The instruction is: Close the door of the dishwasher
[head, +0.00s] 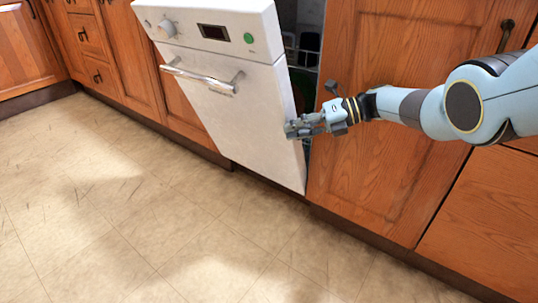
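The white dishwasher door (225,105) stands partly open in the head view, tilted out from the cabinet row. Its silver handle (203,79) runs across the upper front, and the control panel above it has a knob, a dark display and a green button. A dark gap with part of a rack (303,55) shows behind the door's right edge. My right gripper (292,130) is at the right edge of the door, about mid-height; whether it touches cannot be told. Its fingers are small and seen from the side, so their opening is unclear. My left gripper is not in view.
Wooden cabinets stand on both sides, with a cabinet door (385,110) right of the dishwasher and drawers (88,37) at the left. The tiled floor (150,225) in front is clear.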

